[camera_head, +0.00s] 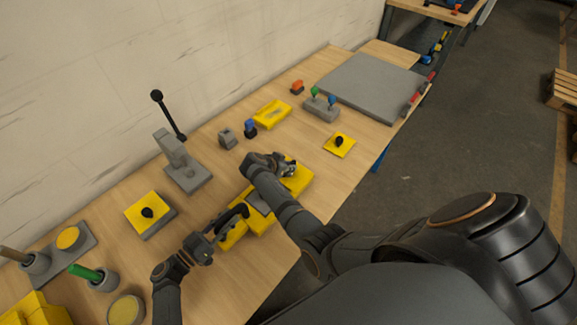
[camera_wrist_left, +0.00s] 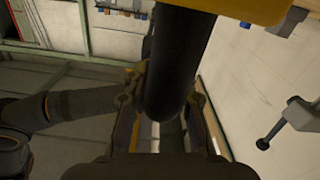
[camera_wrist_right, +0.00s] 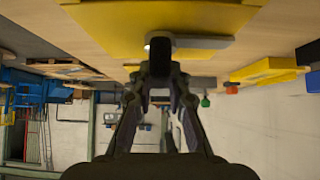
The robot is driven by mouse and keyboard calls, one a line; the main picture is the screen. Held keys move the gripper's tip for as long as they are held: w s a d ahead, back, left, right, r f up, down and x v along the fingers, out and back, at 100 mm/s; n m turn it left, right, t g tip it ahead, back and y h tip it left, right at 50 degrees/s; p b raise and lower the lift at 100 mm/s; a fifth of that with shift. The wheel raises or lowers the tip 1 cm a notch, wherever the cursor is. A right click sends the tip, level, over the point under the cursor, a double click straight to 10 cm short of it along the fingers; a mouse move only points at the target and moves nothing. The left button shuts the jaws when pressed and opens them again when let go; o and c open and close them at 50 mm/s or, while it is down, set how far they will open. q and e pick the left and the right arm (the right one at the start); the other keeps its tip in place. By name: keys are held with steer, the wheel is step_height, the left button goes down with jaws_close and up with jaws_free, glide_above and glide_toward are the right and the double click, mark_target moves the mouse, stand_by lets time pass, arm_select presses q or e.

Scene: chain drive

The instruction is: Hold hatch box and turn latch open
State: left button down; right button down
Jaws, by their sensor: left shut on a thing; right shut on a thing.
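The yellow hatch box (camera_head: 299,184) lies on the wooden bench near its front edge, with a grey plate (camera_head: 258,204) in its middle. My left gripper (camera_head: 213,236) is shut on the black handle (camera_head: 236,214) at the box's left end. In the left wrist view the handle (camera_wrist_left: 183,60) runs between the fingers, with a yellow edge (camera_wrist_left: 235,8) above. My right gripper (camera_head: 287,167) is shut at the box's far right end, and my arm hides part of the box. In the right wrist view its fingers close on the dark latch (camera_wrist_right: 160,52) below the yellow face (camera_wrist_right: 150,20).
Behind stand a grey lever stand (camera_head: 184,172), a small grey block (camera_head: 227,138), a blue knob (camera_head: 250,128) and a yellow tray (camera_head: 272,114). A yellow plate with a black knob (camera_head: 339,142) lies right of the box. A yellow-topped block (camera_head: 148,212) stands left.

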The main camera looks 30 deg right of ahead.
steer(key=c, duration=1.3)
jaws_free()
steer(key=shift+s+d+f, duration=0.1)
steer(key=shift+d, duration=0.05)
step_height(320, 180, up, 10)
arm_select(q)
steer(key=c, duration=1)
jaws_free()
